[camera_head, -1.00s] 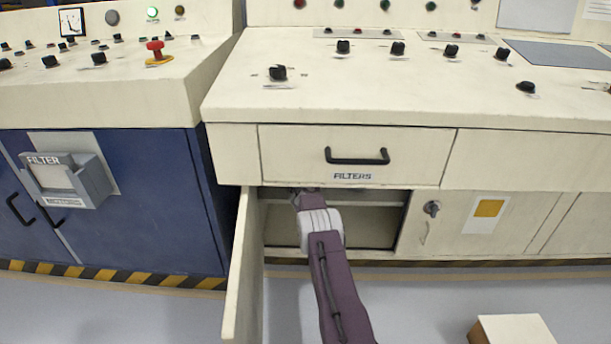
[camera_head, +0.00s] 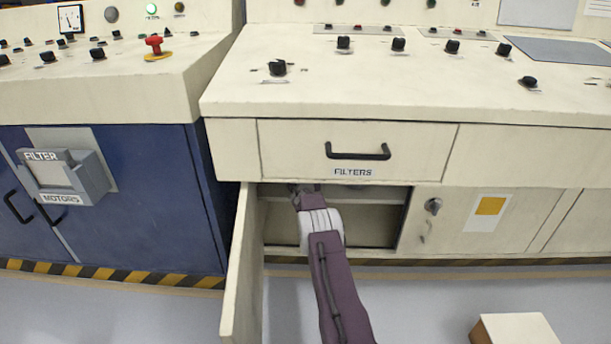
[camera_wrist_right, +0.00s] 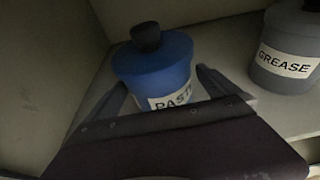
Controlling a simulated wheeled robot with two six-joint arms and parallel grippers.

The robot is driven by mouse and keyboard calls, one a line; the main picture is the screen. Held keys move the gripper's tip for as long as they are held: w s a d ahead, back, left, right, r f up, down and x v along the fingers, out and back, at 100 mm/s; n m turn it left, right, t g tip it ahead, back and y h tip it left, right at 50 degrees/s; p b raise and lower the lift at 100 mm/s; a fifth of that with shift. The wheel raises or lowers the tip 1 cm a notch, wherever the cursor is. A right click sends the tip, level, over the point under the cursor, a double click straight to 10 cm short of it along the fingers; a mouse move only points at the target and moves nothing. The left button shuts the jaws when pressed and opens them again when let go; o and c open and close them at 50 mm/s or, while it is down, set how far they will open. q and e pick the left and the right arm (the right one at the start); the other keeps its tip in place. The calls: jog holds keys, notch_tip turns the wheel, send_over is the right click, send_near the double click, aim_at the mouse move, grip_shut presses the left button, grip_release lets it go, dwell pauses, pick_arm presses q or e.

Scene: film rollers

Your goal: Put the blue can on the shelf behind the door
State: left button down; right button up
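The blue can (camera_wrist_right: 155,72), with a black knob on top and a label reading PASTE, is inside the cabinet in the right wrist view. My right gripper (camera_wrist_right: 163,76) has one finger on each side of it. I cannot tell whether the fingers press on the can or whether it rests on the pale shelf (camera_wrist_right: 222,52). In the head view my right arm reaches through the open doorway to the upper shelf (camera_head: 376,196); its gripper and the can are hidden there. The cabinet door (camera_head: 242,270) stands open at the left. My left gripper is not in view.
A grey can labelled GREASE (camera_wrist_right: 287,58) stands on the shelf to the right of the blue can. The FILTERS drawer (camera_head: 290,150) is shut just above the opening. A pale box (camera_head: 515,328) stands on the floor at the lower right.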

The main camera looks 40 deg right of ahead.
jog(key=shift+s+a, duration=0.1)
jog(key=p+v, duration=0.3)
jog(key=v, duration=0.4)
jog(key=shift+s+a+r+p, duration=0.1)
jog(key=shift+r+p, duration=0.2)
jog(key=shift+s+a, duration=0.45)
jog(key=shift+s, duration=0.1)
